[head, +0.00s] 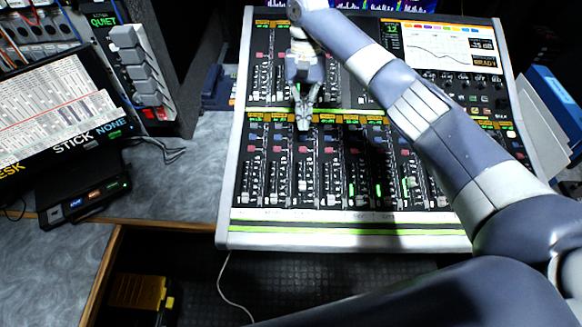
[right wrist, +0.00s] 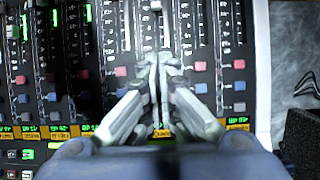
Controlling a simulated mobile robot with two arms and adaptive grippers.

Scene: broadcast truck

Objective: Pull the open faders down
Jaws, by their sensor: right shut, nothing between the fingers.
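The mixing console (head: 232,190) fills the middle of the head view, with a lower bank of fader strips. Pale fader caps sit at differing heights; one cap (head: 301,183) stands a little higher than its neighbours, and another (head: 410,184) stands by a green light. My right gripper (head: 303,122) is shut and empty, over the top of the lower bank near its left side. In the right wrist view its fingertips (right wrist: 160,58) point along a strip toward a white fader cap (right wrist: 155,6) at the top edge, apart from it. My left gripper is out of view.
My right arm crosses the console's right side and hides some strips. A laptop-like screen (head: 50,105) and a small black box (head: 85,200) stand at the left. A blue binder (head: 555,95) is at the right. Grey counter left of the console is mostly clear.

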